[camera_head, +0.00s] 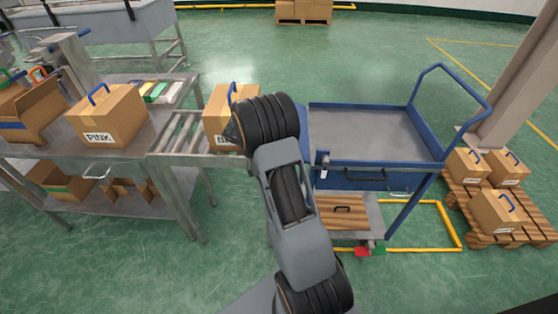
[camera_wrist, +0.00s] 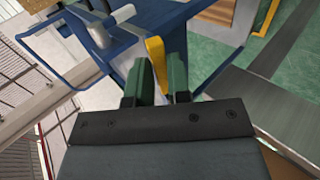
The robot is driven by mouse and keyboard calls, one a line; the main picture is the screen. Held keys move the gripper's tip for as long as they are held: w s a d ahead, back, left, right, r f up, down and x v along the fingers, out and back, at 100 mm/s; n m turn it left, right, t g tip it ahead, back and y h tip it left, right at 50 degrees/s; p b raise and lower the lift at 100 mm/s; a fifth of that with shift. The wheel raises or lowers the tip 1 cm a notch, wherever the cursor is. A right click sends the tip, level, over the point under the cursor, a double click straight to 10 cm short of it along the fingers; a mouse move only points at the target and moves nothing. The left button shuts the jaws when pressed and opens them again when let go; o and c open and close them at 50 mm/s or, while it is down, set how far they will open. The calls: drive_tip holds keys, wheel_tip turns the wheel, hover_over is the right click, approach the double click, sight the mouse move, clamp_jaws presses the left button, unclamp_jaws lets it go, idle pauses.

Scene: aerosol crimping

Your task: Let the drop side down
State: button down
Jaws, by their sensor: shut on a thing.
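The blue trolley (camera_head: 440,140) has a grey, empty deck (camera_head: 370,128). In the head view my arm hides the gripper.
A roller conveyor (camera_head: 178,132) and metal bench (camera_head: 150,160) stand left, with a cardboard box (camera_head: 216,112) at the conveyor's end and a PINK box (camera_head: 108,115). Boxes on a pallet (camera_head: 470,210) and a pillar (camera_head: 515,85) stand right. Floor behind the trolley is clear.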

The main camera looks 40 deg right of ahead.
drive_tip(key=shift+f, duration=0.25)
drive_tip(key=c, duration=1.1)
unclamp_jaws()
drive_tip(key=shift+w+r, duration=0.1)
drive_tip(key=v, duration=1.4)
